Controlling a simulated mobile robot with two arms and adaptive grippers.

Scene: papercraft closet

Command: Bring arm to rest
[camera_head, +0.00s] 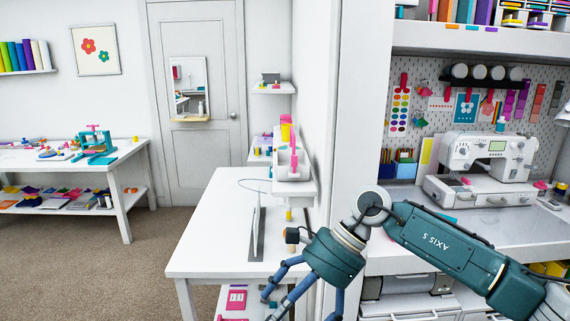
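My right arm (440,245) comes in from the lower right, teal with a grey wrist joint. My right gripper (303,304) hangs at the lower middle, pointing down and left, in front of the white table and the wall's edge. Its blue fingers are spread apart, with nothing seen between them. Some fingertips run to the bottom edge of the picture. My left gripper and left arm are not in view.
A sewing machine (485,155) sits on the closet counter behind my arm. A craft table (70,158) stands far left. Carpet (60,270) at lower left is clear.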

